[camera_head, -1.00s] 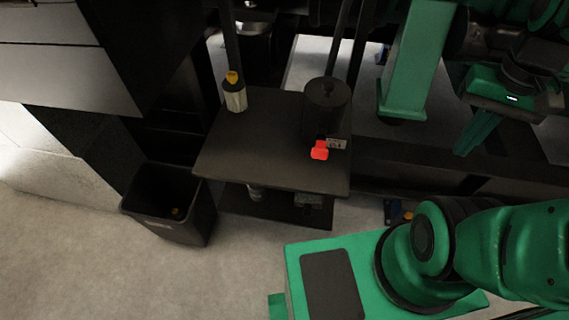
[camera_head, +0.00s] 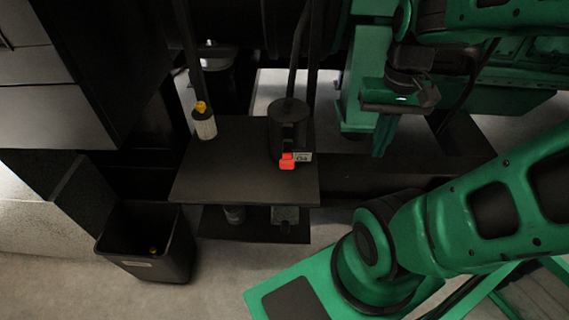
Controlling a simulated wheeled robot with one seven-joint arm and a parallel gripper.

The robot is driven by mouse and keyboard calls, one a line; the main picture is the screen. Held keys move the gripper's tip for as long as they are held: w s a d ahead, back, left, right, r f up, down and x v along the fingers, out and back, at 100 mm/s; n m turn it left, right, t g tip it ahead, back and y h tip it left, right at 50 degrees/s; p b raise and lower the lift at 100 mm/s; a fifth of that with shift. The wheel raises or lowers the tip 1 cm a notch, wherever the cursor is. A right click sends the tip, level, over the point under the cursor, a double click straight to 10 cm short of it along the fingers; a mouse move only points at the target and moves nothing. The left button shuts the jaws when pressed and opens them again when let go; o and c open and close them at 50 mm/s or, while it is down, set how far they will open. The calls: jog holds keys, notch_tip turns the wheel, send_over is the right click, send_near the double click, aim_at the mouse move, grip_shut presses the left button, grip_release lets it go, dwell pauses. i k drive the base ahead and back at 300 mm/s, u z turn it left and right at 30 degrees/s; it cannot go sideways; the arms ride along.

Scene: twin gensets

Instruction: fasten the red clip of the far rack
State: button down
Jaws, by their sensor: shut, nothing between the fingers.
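A small red clip (camera_head: 287,161) sits low on the front of a black cylinder (camera_head: 289,112) that stands at the right of a dark rack's upper shelf (camera_head: 235,180). A small label with "04" (camera_head: 303,157) is just right of the clip. I cannot tell whether the clip is open or fastened. My gripper (camera_head: 382,150) is to the right of the clip, apart from it. Its green fingers point down, are shut and hold nothing.
A white canister with a yellow top (camera_head: 204,122) stands at the shelf's back left. Dark uprights rise behind the shelf. A black bin (camera_head: 150,245) is on the floor at left. A green post (camera_head: 356,100) stands behind my gripper. The shelf's front middle is clear.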

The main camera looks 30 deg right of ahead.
aim_at(287, 162)
jog(key=u, duration=1.7)
jog(key=k, duration=1.3)
jog(key=z, duration=1.95)
